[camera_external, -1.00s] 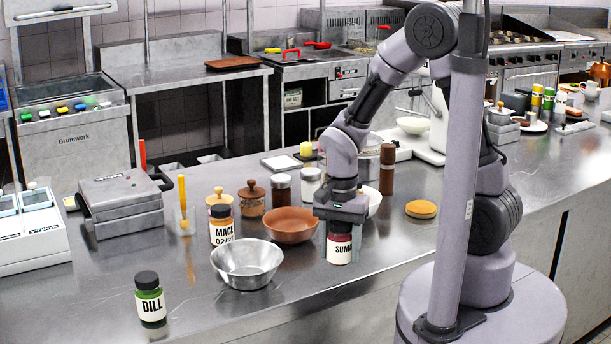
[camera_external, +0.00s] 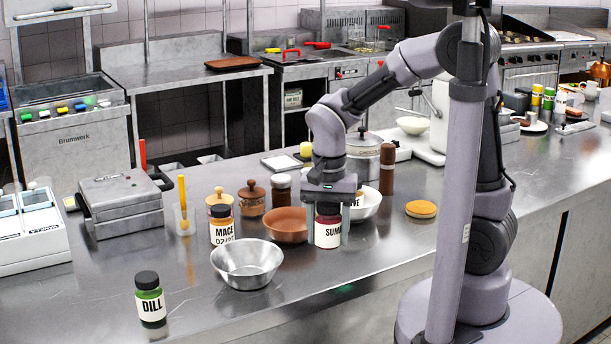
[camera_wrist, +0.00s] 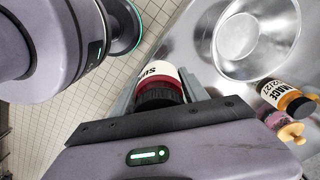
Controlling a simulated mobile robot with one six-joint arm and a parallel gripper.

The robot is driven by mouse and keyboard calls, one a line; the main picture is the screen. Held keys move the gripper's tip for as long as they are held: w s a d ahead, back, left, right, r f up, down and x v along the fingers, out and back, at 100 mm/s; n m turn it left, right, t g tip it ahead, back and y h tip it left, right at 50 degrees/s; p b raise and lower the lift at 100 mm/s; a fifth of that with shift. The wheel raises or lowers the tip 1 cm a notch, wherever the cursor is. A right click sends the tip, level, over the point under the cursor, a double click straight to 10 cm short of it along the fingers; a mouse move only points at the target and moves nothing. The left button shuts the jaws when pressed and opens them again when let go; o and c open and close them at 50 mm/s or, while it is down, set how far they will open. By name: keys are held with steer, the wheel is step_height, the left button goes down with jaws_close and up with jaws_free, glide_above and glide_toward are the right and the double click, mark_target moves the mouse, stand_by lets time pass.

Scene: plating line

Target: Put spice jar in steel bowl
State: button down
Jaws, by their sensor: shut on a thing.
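My gripper (camera_external: 327,235) is shut on a spice jar (camera_external: 328,230) with a dark lid, red contents and a white label reading "SUMA…". The jar is upright between the fingers and seems raised a little above the counter. In the wrist view the jar (camera_wrist: 160,85) sits between the fingers, its lid nearest the palm. The steel bowl (camera_external: 247,256) stands empty on the counter, to the left of and nearer the camera than the held jar. The bowl (camera_wrist: 255,40) is at the upper right in the wrist view, apart from the jar.
A terracotta bowl (camera_external: 285,228) stands just left of my gripper. The MACE jar (camera_external: 222,233) is behind the steel bowl; the DILL jar (camera_external: 151,303) is at the front left. A white bowl (camera_external: 372,203) and partly hidden jar are behind my gripper. Counter right of it is mostly clear.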

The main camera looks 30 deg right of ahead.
mark_target(247, 265)
steer(key=w+a+p, duration=0.1)
steer(key=w+a, duration=0.1)
steer(key=w+a+r+n, duration=0.1)
steer(key=w+a, duration=0.1)
steer(key=a, duration=0.1)
steer(key=w+a+r+n+p, duration=0.1)
steer(key=w+a, duration=0.1)
steer(key=shift+w+a+p, duration=0.15)
steer(key=shift+a+p, duration=0.15)
steer(key=shift+a, duration=0.05)
steer(key=w+a+n+p, duration=0.1)
steer(key=w+a+p, duration=0.1)
steer(key=w+a, duration=0.3)
steer(key=f+b, duration=0.1)
steer(key=f, duration=0.2)
steer(key=a+f+b, duration=0.1)
steer(key=f+b, duration=0.1)
steer(key=f, duration=0.2)
steer(key=s+f+b, duration=0.1)
steer(key=f, duration=0.2)
steer(key=shift+a+f, duration=0.3)
steer(key=shift+f, duration=0.1)
steer(key=shift+s, duration=0.1)
steer(key=shift+f+b, duration=0.15)
steer(key=shift+b, duration=0.2)
steer(key=c, duration=0.9)
jaws_free()
steer(key=shift+o, duration=0.2)
